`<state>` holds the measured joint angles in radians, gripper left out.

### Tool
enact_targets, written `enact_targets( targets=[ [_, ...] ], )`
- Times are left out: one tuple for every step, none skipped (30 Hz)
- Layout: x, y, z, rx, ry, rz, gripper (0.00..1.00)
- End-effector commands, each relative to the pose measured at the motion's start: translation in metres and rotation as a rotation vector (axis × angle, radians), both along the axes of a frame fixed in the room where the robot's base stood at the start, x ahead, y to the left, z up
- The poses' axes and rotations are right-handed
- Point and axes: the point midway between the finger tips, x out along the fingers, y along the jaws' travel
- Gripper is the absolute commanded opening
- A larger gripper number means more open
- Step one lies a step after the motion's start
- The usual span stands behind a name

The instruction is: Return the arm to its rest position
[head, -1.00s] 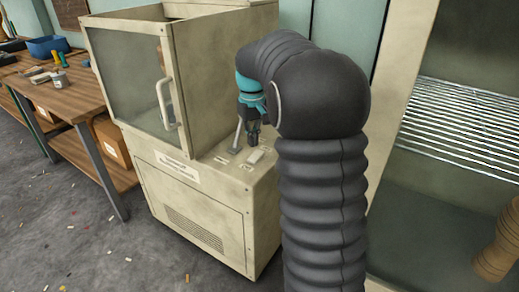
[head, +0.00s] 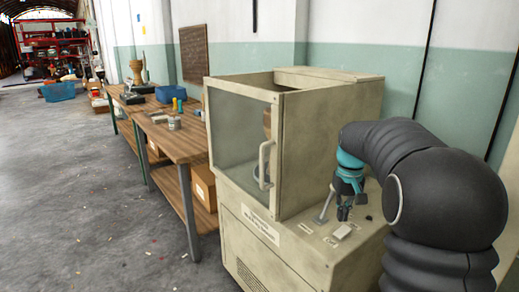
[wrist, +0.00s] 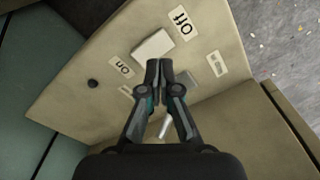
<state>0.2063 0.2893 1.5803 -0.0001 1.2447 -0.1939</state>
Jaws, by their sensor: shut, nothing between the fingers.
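My gripper (head: 344,213) hangs pointing down over the control ledge of a cream cabinet machine (head: 336,107). Its fingers are together and empty; the wrist view shows the closed fingertips (wrist: 159,68) in front of the panel. A white rocker switch (head: 342,231) sits just below the gripper in the head view. In the wrist view the white switch (wrist: 152,46) lies just beyond the fingertips, between labels reading "On" (wrist: 122,68) and "Off" (wrist: 183,22). I cannot tell whether the fingers touch it. My dark sleeved arm (head: 440,190) fills the lower right of the head view.
The machine has a clear front door with a pale handle (head: 265,163), and a metal lever (head: 325,207) stands on its ledge beside the gripper. Wooden workbenches (head: 172,140) with a blue bin (head: 169,94) stand to the left. The grey floor (head: 80,200) at left is mostly open, with small litter.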

Motion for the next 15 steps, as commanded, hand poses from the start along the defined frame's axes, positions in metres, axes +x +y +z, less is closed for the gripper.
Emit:
enact_targets(
  targets=[
    [-0.008, 0.002, -0.01, 0.003, 0.008, -0.016, 0.0],
    [-0.013, 0.003, -0.013, 0.002, 0.007, -0.026, 0.0],
    [-0.021, 0.005, -0.016, 0.001, 0.001, -0.037, 0.0],
    [-0.028, 0.008, -0.017, 0.001, -0.003, -0.046, 0.0],
    [-0.034, 0.01, -0.017, 0.0, -0.009, -0.052, 0.0],
    [-0.043, 0.014, -0.018, -0.001, -0.017, -0.06, 0.0],
    [-0.049, 0.016, -0.018, -0.002, -0.023, -0.065, 0.0],
    [-0.056, 0.019, -0.017, -0.003, -0.032, -0.07, 0.0],
    [-0.066, 0.023, -0.016, -0.004, -0.042, -0.074, 0.0],
    [-0.073, 0.026, -0.016, -0.005, -0.051, -0.078, 0.0],
    [-0.081, 0.03, -0.015, -0.006, -0.059, -0.081, 0.0],
    [-0.091, 0.034, -0.013, -0.007, -0.073, -0.084, 0.0],
    [-0.1, 0.038, -0.012, -0.007, -0.083, -0.086, 0.0],
    [-0.109, 0.041, -0.011, -0.008, -0.094, -0.089, 0.0],
    [-0.12, 0.046, -0.01, -0.009, -0.11, -0.092, 0.0]
  ],
)
